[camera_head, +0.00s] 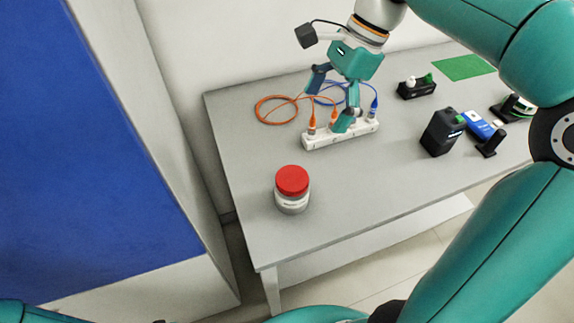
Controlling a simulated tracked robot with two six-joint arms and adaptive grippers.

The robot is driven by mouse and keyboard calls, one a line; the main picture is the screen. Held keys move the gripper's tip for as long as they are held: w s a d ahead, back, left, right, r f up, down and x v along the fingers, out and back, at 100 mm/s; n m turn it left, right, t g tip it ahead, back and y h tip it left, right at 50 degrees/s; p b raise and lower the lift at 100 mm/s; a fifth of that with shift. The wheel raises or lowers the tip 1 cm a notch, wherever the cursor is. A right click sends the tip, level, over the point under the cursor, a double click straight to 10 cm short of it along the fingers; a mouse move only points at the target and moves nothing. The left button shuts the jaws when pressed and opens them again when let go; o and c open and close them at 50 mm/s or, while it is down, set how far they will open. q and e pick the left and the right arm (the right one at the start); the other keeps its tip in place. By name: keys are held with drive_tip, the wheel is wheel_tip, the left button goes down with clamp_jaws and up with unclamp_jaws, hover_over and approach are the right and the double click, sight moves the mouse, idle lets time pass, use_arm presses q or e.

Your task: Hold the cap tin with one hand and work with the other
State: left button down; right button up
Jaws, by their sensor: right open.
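A white tin with a red lid (292,182), which I take to be the cap tin, stands upright near the front left corner of the grey bench (245,165). No gripper touches it. My right gripper (327,108) is open above the back of the bench, pointing down over a white multi-socket strip (318,139). One of its fingers hides part of the strip; whether it touches is not clear. My left gripper is not in view.
An orange cable (264,117) and a blue cable (374,101) run from the strip. A black device (440,132), a blue-and-white device (478,125), a black holder (416,89) and a green mat (464,67) lie to the right. The bench around the tin is clear.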

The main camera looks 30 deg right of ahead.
approach(292, 177)
drive_tip(key=f, duration=0.1)
drive_tip(key=w+f, duration=0.1)
drive_tip(key=shift+a+f+b, duration=0.3)
drive_tip(key=shift+f+b, duration=0.05)
drive_tip(key=shift+b, duration=0.05)
drive_tip(key=x, duration=0.3)
drive_tip(key=s+x, duration=0.1)
drive_tip(key=x, duration=0.1)
drive_tip(key=shift+a, duration=0.25)
drive_tip(key=shift+w+a+f, duration=0.1)
drive_tip(key=shift+f, duration=0.1)
drive_tip(key=shift+c, duration=0.3)
drive_tip(key=c, duration=0.7)
